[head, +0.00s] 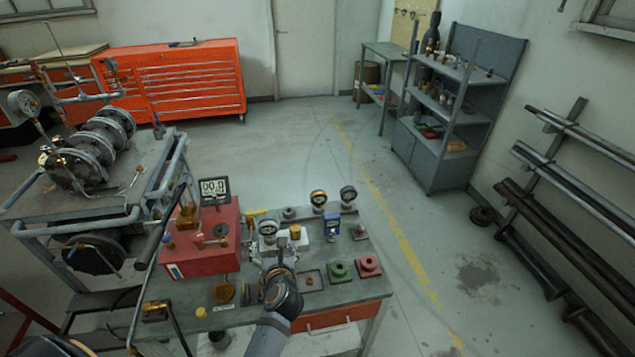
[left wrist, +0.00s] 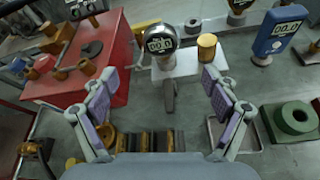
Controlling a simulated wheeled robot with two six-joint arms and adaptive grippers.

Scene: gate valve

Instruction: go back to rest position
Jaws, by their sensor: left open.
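My left gripper (head: 280,268) is over the near part of the green-grey workbench top (head: 200,325) in the head view. In the left wrist view the left gripper (left wrist: 160,82) has its two purple-padded fingers spread wide, with nothing between the pads. My right gripper is not in view.
A red case (head: 205,245) stands left of the gripper. Green (head: 340,270) and red (head: 369,265) flanged parts sit to its right. A blue meter (head: 332,226) and gauges stand behind. A cart with pipework (head: 75,222) is at left. The floor right of the bench is mostly clear.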

